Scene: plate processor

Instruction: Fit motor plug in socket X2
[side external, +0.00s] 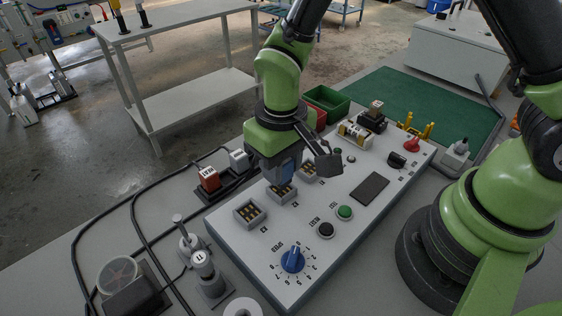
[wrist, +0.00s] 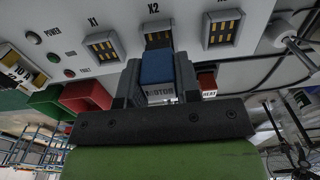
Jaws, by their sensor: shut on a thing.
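My gripper (wrist: 157,82) is shut on the blue motor plug (wrist: 157,68), with a finger on either side of it; its label reads MOTOR. Socket X2 (wrist: 158,38) is a grey-framed socket with gold contacts on the white panel, directly beyond the plug in the wrist view. The plug hides its lower part. In the side view the plug (side external: 288,172) is just above socket X2 (side external: 282,193), the middle one of three. I cannot tell whether they touch. Socket X1 (wrist: 103,45) and socket X3 (wrist: 222,32) lie on either side and look empty.
A red plug marked HEAT (side external: 208,178) and a grey plug (side external: 239,160) stand in a black holder beside the panel (side external: 262,262). A blue dial (side external: 292,259), buttons and a lever stand on the panel. A green bin (side external: 326,101) is behind. Cables run at left.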

